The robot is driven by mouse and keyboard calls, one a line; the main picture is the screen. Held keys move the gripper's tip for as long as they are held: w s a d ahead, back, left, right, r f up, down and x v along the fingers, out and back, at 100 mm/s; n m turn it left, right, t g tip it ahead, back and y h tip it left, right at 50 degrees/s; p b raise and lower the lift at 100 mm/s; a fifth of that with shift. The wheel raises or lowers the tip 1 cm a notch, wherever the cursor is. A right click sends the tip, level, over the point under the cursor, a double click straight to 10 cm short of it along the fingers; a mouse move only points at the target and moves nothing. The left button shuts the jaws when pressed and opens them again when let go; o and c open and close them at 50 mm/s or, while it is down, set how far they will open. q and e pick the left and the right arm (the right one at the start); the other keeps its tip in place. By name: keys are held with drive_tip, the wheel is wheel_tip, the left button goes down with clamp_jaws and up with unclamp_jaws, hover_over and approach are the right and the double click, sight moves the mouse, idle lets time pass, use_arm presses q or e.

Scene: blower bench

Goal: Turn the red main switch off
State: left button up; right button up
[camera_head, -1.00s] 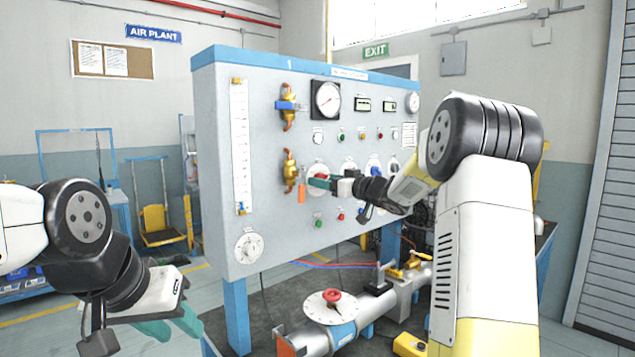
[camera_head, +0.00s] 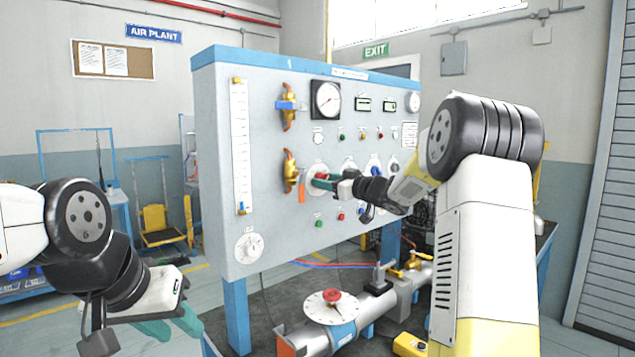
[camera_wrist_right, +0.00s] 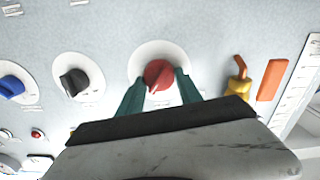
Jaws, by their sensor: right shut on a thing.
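The red main switch (camera_wrist_right: 158,75) is a round red knob with a pointer ridge on a white round plate, on the grey upright panel (camera_head: 270,190). In the head view the switch (camera_head: 320,176) is partly hidden by my right gripper (camera_head: 322,182). My right gripper's teal fingers (camera_wrist_right: 158,95) stand on either side of the knob and are shut on it. My left gripper (camera_head: 170,328) hangs low at the left, away from the panel; its teal fingers show at the lower edge and look apart, with nothing between them.
A black knob (camera_wrist_right: 74,82) and a blue knob (camera_wrist_right: 12,85) are beside the switch. A brass valve with an orange handle (camera_wrist_right: 271,80) is close on the other side.

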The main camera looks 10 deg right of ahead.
drive_tip(key=shift+s+a+f+n, duration=0.1)
drive_tip(key=shift+f+n, duration=0.05)
drive_tip(key=shift+n, duration=3.8)
drive_tip(key=shift+a+f+n, duration=0.1)
drive_tip(key=shift+f+n, duration=0.05)
drive_tip(key=shift+n, duration=3.8)
drive_tip(key=o, duration=1.4)
drive_tip(key=shift+d, duration=0.1)
drive_tip(key=shift+c, duration=0.2)
drive_tip(key=shift+s, duration=0.1)
drive_tip(key=v, duration=0.7)
drive_tip(key=shift+s+d, duration=0.2)
drive_tip(key=shift+s, duration=0.1)
